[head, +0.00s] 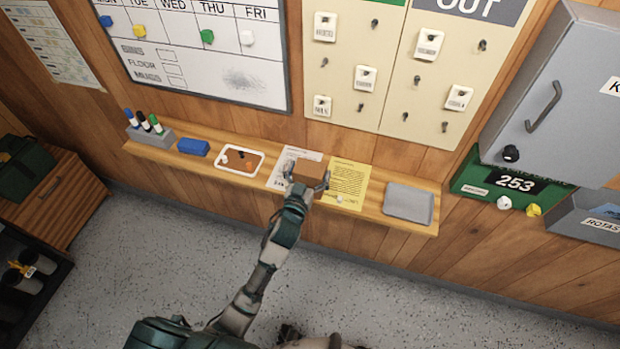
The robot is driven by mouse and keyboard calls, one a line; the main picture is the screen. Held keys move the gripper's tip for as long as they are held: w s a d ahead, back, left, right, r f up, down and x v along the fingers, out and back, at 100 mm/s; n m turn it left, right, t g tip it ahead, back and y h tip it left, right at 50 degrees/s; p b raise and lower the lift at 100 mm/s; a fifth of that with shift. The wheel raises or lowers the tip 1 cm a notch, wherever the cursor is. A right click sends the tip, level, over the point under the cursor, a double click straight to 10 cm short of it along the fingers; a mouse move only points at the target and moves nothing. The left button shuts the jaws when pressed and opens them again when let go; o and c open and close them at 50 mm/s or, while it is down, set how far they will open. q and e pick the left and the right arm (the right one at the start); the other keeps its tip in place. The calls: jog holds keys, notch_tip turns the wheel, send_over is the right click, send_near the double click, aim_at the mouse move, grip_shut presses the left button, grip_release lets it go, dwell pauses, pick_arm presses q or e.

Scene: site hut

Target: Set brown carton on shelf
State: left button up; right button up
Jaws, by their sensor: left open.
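The brown carton (309,171) is at the middle of the wooden shelf (384,221), between a white sheet and a yellow sheet. It appears to rest on the shelf, though its underside is hidden. My left gripper (307,180) reaches up from below in the head view. Its jaws are open, with one finger on each side of the carton's near part. I cannot tell whether the fingers touch it. My right gripper is not in view.
On the shelf, a marker holder (150,137), a blue eraser (193,146) and a white-rimmed tray (239,161) stand left. A grey cabinet (560,95) hangs on the wall at right.

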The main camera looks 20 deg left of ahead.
pick_arm(q)
jog(key=shift+s, duration=0.1)
jog(key=c, duration=1)
jog(key=shift+r, duration=0.1)
jog(key=shift+r, duration=0.1)
